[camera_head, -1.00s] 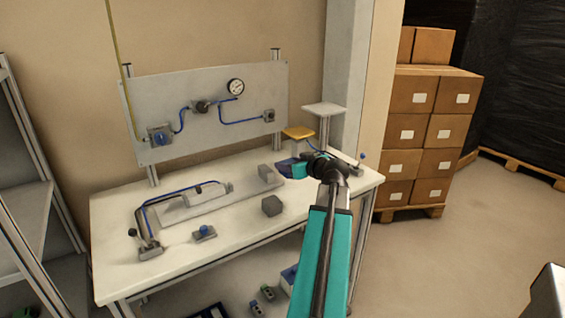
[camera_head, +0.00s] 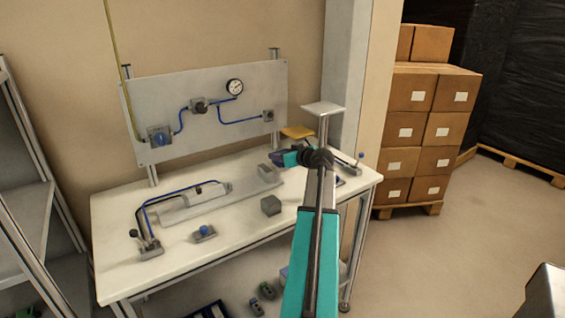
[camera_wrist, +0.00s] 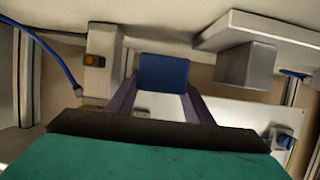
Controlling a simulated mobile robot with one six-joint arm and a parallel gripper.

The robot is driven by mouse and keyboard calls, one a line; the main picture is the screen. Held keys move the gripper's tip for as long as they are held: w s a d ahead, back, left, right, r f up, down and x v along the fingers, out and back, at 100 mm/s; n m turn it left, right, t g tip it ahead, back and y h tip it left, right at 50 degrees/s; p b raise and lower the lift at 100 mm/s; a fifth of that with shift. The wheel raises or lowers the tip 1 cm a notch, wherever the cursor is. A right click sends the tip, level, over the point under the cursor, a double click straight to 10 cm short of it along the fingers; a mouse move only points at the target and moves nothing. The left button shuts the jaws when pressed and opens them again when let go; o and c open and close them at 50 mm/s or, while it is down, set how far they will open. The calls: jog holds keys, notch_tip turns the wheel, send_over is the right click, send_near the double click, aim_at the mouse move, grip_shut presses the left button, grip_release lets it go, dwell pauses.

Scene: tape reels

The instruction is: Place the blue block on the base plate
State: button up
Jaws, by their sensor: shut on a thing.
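The blue block (camera_wrist: 163,77) is held between the two fingers of my gripper (camera_wrist: 163,92) in the wrist view. In the head view my gripper (camera_head: 277,157) is over the back right of the workbench, and the block is too small and dark there to make out clearly. The long grey base plate (camera_head: 215,205) lies on the bench, to the left of and below my gripper in the picture. A grey block (camera_head: 265,172) stands at its right end, close to the gripper. The gap between the held block and the plate is hard to judge.
The white workbench (camera_head: 125,277) has a loose grey cube (camera_head: 271,205), a lever fixture (camera_head: 150,248) and a small blue-knobbed part (camera_head: 204,233). An upright panel (camera_head: 180,95) with a gauge stands behind. A yellow-topped stand (camera_head: 298,132) is near my gripper.

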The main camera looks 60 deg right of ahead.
jog(key=shift+f+p, duration=0.45)
jog(key=shift+f, duration=1.3)
jog(key=shift+f, duration=0.15)
jog(key=o, duration=1.2)
jog(key=shift+r, duration=0.2)
jog(key=shift+s+a, duration=0.15)
jog(key=shift+s, duration=0.1)
jog(key=b+v, duration=0.2)
jog(key=v, duration=0.9)
jog(key=shift+s+a+r, duration=0.1)
jog(key=shift+s, duration=0.1)
